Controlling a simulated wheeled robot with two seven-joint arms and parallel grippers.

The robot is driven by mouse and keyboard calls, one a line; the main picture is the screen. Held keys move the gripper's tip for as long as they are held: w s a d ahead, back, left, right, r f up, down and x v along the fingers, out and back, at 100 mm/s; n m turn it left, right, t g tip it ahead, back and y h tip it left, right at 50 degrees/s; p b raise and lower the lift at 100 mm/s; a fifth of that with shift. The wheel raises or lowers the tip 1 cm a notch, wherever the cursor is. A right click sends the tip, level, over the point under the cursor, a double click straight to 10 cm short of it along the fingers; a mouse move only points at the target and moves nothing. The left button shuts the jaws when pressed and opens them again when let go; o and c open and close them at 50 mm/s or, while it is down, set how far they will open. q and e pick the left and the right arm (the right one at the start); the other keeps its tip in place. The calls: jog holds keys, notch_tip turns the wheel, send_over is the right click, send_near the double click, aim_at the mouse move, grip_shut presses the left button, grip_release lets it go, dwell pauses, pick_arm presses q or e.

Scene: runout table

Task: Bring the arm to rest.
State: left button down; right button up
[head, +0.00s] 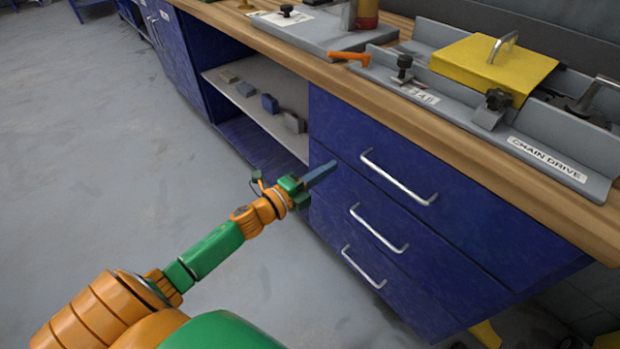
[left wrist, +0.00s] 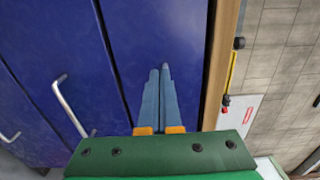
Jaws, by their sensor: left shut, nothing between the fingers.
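My left arm comes in from the lower left in the head view, orange and green. Its gripper (head: 320,174) has blue-grey fingers pressed together with nothing between them. It is in front of the blue drawer cabinet (head: 335,127), below the table edge. In the left wrist view the gripper (left wrist: 161,75) shows as two closed fingers against the blue cabinet front (left wrist: 150,30). I cannot tell whether the tips touch it. My right gripper is in neither view.
The wooden tabletop (head: 440,135) runs above the drawers, bearing a grey tray labelled "CHAIN DRIVE" (head: 547,158) and a yellow cover (head: 490,68). Drawer handles (head: 398,178) stick out close by. An open shelf (head: 245,100) holds several small blocks. The floor (head: 100,150) at left is clear.

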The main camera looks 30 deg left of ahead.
pick_arm(q)
jog(key=v, duration=0.5)
jog(key=s+a+f+n+g+y, duration=0.3)
jog(key=s+f+n, duration=0.35)
jog(key=f, duration=0.75)
jog(key=s+f+n+g+y, duration=0.3)
jog(key=s+f+n+g, duration=0.3)
jog(key=f, duration=0.8)
jog(key=s+d+f+n+g, duration=0.2)
jog(key=s+d+f, duration=0.1)
jog(key=s, duration=0.5)
jog(key=s+d+f+n+g+p, duration=0.1)
jog(key=s+d+f+n+g, duration=0.2)
jog(key=s, duration=0.5)
jog(key=s+d+f+n+g, duration=0.2)
jog(key=s+f, duration=0.2)
jog(key=s, duration=0.4)
notch_tip(320, 180, up, 12)
jog(key=p, duration=1.2)
jog(key=shift+w+a, duration=0.2)
jog(key=shift+w, duration=0.3)
jog(key=shift+f, duration=0.1)
